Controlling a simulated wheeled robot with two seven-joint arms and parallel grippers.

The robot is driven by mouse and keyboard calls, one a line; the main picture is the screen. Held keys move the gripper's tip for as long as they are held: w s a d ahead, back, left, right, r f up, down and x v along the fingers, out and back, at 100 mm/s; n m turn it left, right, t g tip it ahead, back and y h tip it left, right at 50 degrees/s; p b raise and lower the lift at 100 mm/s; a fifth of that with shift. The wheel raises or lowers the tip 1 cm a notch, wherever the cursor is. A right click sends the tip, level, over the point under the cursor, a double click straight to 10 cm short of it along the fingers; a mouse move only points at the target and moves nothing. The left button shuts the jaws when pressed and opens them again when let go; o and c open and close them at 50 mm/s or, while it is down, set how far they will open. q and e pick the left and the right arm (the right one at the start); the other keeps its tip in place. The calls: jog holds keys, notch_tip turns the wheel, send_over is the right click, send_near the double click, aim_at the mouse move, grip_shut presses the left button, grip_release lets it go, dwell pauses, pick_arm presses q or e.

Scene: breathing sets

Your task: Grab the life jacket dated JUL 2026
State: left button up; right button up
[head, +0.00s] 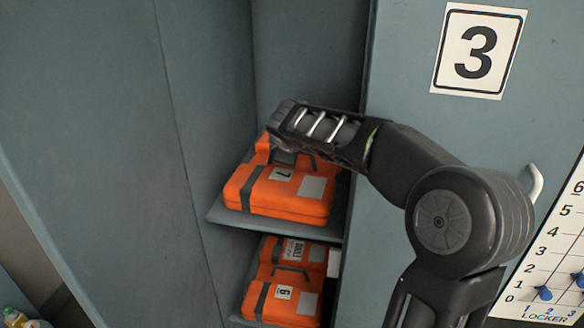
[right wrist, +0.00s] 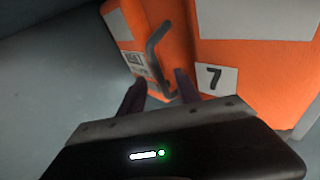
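I see no life jacket, only orange cases with grey straps and handles. One case marked 7 (head: 290,195) lies on the upper locker shelf; it also shows in the right wrist view (right wrist: 255,75). Its dark handle (right wrist: 155,55) stands up, and its small printed tag (right wrist: 135,62) is too blurred to read. My right gripper (right wrist: 159,92) is open, with its fingers on either side of the handle's lower part. A case marked 6 (head: 292,305) lies below; its printed tag is not legible. My left gripper is out of view.
The upper shelf (head: 225,213) sits between the grey locker walls, close around my right arm. A door marked 3 (head: 405,60) with a pale handle (head: 537,182) stands at right. A numbered locker board (head: 560,245) with blue markers hangs beside it.

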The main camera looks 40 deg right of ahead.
jog(key=shift+x, duration=1.55)
grip_shut()
dwell(0.5)
jog(key=shift+r, duration=0.1)
